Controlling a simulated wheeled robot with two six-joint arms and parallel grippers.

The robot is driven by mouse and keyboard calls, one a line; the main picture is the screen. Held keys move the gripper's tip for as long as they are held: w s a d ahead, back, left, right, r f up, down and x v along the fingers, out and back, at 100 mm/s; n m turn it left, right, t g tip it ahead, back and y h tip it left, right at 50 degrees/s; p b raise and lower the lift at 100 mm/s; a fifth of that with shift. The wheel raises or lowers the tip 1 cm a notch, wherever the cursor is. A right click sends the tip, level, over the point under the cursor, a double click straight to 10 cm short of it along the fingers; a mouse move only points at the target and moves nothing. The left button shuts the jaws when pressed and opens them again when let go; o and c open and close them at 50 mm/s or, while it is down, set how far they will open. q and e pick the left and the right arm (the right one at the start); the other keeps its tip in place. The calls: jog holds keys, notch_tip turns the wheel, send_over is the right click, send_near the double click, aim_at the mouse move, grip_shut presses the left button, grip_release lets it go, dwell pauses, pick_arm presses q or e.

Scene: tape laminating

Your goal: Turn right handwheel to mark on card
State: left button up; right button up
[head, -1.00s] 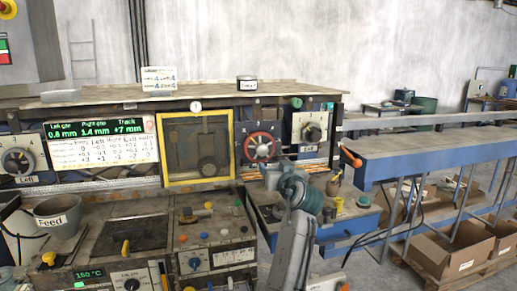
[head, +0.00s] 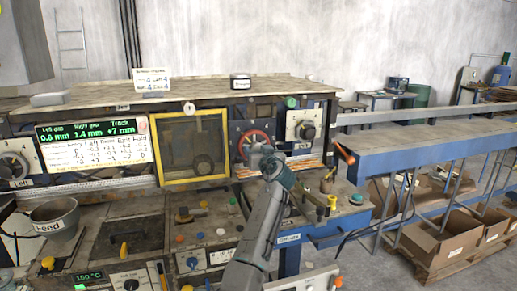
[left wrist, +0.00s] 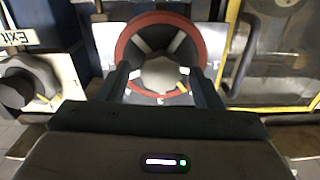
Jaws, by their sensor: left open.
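The red-rimmed handwheel (head: 243,141) is on the machine's front panel, right of the yellow-framed window. My left gripper (head: 268,157) is in front of it and covers its lower right. In the left wrist view the wheel (left wrist: 160,18) has a pale hub (left wrist: 161,74) and spokes. The open fingers of my left gripper (left wrist: 162,78) stand either side of the hub; contact cannot be told. Yellow marks show near the wheel's rim. A small white card (head: 152,80) stands on the top shelf. A white table card (head: 95,156) sits under the green readout, which shows right gap 1.4 mm.
The Exit knob (head: 305,130) is close right of the wheel. The yellow-framed window (head: 194,148) is close left. A left handwheel (head: 14,166) is at the far left. Below are a control panel and small tools. A blue-edged conveyor (head: 430,155) runs off right.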

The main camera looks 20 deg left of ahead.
pick_arm(q)
jog(key=shift+a, duration=0.1)
jog(key=c, duration=1)
pick_arm(e)
jog(key=shift+s, duration=0.4)
